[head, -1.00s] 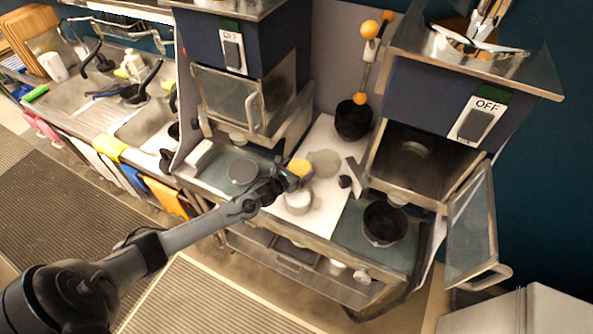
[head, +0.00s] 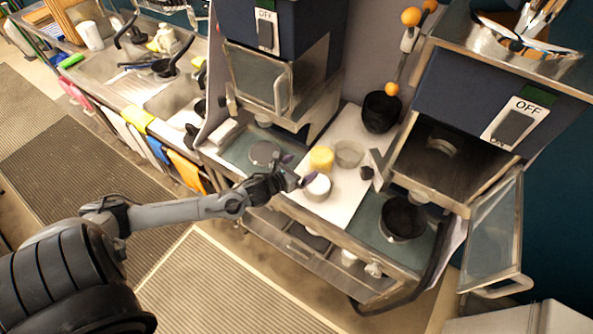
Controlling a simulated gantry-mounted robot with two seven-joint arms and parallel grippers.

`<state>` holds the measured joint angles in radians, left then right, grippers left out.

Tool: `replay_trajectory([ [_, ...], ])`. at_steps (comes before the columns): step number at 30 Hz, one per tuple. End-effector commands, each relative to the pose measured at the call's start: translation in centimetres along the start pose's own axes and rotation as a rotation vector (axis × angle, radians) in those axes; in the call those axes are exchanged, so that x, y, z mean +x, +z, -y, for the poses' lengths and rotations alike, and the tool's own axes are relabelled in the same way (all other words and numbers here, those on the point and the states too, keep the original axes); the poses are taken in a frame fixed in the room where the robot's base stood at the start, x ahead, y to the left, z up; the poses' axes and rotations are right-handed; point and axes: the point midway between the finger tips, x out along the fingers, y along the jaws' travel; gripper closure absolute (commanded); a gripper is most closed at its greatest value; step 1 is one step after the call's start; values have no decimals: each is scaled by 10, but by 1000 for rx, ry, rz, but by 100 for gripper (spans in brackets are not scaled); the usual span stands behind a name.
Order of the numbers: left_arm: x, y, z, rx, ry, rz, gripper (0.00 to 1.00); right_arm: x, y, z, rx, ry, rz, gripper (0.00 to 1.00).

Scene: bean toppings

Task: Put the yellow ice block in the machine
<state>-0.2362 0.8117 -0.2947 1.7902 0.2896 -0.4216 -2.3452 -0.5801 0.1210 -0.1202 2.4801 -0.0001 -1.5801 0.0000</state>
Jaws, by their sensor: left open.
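The yellow ice block (head: 321,158) is a short yellow cylinder on the white counter section between two machines. A white cylinder (head: 316,187) stands just in front of it, and a grey translucent round block (head: 348,153) is to its right. My left gripper (head: 297,170) is open and empty, just left of the yellow block, with purple fingertips. The right machine (head: 449,165) has its door (head: 492,235) swung open and a dark cavity showing. The left machine (head: 257,78) has its door closed and an OFF label. My right gripper is not in view.
A black bowl (head: 381,111) stands at the back of the counter. A dark pot (head: 403,218) sits below the right machine's opening. A grey disc (head: 265,152) lies under the left machine. A sink (head: 105,68) is at far left. The floor in front is clear.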

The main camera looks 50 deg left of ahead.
Motion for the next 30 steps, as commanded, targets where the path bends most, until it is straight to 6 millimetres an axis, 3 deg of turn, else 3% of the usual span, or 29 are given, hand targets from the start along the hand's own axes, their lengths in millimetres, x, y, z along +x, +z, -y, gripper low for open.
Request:
replay_trajectory([
  [4,-11,-6,8,-78,3,-24,0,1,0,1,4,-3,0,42],
  [8,-25,-22,30,-310,22,-92,0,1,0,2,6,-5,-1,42],
  [14,-69,-57,84,-950,148,-267,0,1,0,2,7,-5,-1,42],
  [21,-146,-78,138,-1792,506,-417,0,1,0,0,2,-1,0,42],
  [27,-203,-80,159,-2289,865,-396,0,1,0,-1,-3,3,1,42],
  [30,-224,-79,163,-2443,1010,-354,0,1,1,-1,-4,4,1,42],
])
